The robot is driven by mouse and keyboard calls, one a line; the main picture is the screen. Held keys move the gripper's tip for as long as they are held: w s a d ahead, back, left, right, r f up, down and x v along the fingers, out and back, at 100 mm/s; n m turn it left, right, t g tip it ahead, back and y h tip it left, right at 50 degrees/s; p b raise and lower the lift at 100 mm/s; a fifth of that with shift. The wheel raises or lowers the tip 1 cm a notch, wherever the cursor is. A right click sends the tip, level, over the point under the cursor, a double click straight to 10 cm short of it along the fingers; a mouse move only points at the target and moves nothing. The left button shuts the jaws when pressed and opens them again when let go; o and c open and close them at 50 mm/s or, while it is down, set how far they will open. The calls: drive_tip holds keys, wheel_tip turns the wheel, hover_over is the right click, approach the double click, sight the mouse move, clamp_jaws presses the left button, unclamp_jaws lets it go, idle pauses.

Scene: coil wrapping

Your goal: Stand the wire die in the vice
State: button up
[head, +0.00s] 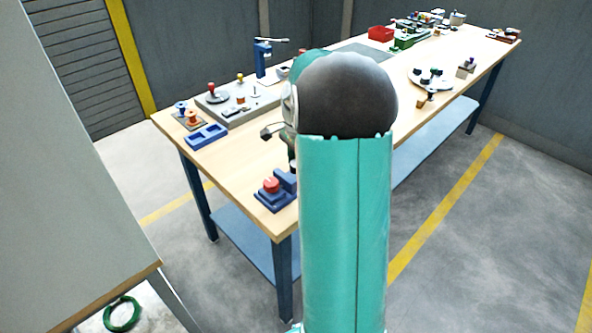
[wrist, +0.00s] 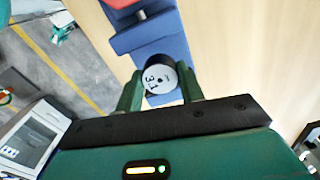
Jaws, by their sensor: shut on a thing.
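The wire die (wrist: 160,75) is a short round piece with a pale, marked face and a dark rim. My gripper (wrist: 159,82) is shut on it, one green finger on each side. The blue vice (wrist: 150,38) lies just beyond and partly behind the die in the wrist view. A red part and a grey rod show at its far end. In the head view the vice (head: 285,181) sits at the table's near edge with a red part on it. There my arm hides the die and most of my gripper. I cannot tell whether the die touches the vice.
The long wooden table (head: 237,183) carries a blue tray (head: 206,136), a grey board (head: 215,110) with small parts, and a blue stand press (head: 262,58). A red bin (head: 380,33) stands farther back. Bare tabletop lies around the vice. A green coil (head: 122,314) lies low at left.

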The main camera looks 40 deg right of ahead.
drive_tip(key=shift+w+a+f, duration=0.1)
drive_tip(key=shift+a+f, duration=0.05)
drive_tip(key=shift+f, duration=1.55)
drive_tip(key=shift+f, duration=0.15)
drive_tip(key=o, duration=1.3)
drive_tip(key=shift+c, duration=0.2)
